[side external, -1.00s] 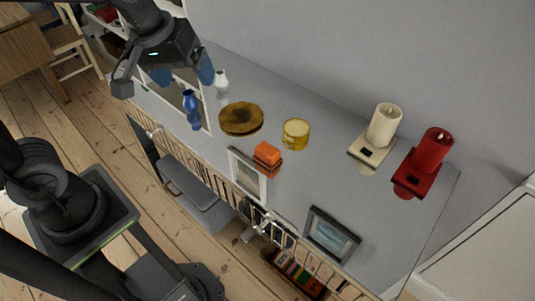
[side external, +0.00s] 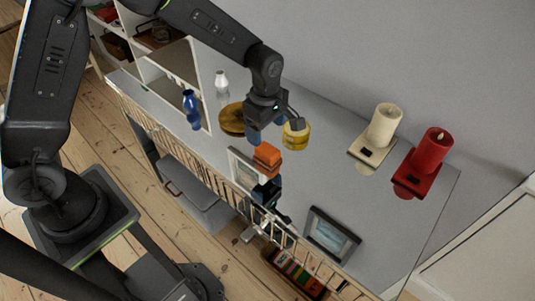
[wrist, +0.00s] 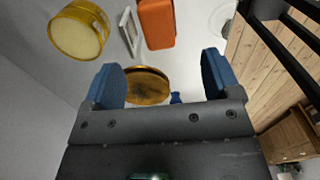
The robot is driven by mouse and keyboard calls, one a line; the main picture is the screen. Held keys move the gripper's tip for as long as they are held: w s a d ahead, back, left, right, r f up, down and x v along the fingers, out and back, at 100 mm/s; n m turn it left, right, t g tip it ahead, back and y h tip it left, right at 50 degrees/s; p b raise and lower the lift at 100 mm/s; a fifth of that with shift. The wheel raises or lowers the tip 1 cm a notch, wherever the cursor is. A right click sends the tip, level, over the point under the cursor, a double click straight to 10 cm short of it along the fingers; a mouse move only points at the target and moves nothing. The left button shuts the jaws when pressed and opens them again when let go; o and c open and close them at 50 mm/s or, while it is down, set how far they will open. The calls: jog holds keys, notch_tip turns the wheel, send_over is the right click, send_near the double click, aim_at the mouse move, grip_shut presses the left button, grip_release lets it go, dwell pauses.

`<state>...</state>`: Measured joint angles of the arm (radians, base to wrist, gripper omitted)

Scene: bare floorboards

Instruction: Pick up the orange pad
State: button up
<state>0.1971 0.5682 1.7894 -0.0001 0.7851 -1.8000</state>
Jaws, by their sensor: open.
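The orange pad (side external: 267,156) is a small block with rounded edges on the grey cabinet top, beside a pale picture frame (side external: 243,169). In the wrist view the pad (wrist: 157,22) shows at the top, beyond my fingertips, partly cut off by the picture's edge. My gripper (side external: 274,130) is open and empty, above and just behind the pad in the side view. In the wrist view its two blue fingers (wrist: 161,78) stand wide apart, with nothing held between them.
A yellow candle jar (side external: 296,136) is close to my gripper, with a brown round dish (side external: 232,119) behind it. Blue (side external: 191,108) and white (side external: 221,83) vases stand left. Cream (side external: 383,125) and red (side external: 432,152) candles stand right. A dark frame (side external: 330,236) lies nearer the front edge.

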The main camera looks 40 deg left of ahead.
aim_at(268, 149)
notch_tip(268, 149, down, 10)
jog(key=shift+w+d, duration=0.1)
jog(key=shift+d, duration=0.05)
dwell(0.4)
jog(key=shift+c, duration=0.3)
jog(key=c, duration=1)
jog(key=shift+r, duration=0.1)
jog(key=shift+r, duration=0.6)
notch_tip(268, 149, up, 3)
jog(key=s+a+r, duration=0.1)
jog(key=a+r, duration=0.1)
jog(key=a, duration=0.1)
jog(key=a+r, duration=0.2)
jog(key=a, duration=0.2)
jog(key=s+a+r, duration=0.1)
jog(key=a+r, duration=0.1)
jog(key=a, duration=0.2)
jog(key=shift+s+a+r, duration=0.2)
jog(key=shift+s+r, duration=0.1)
jog(key=shift+s, duration=0.05)
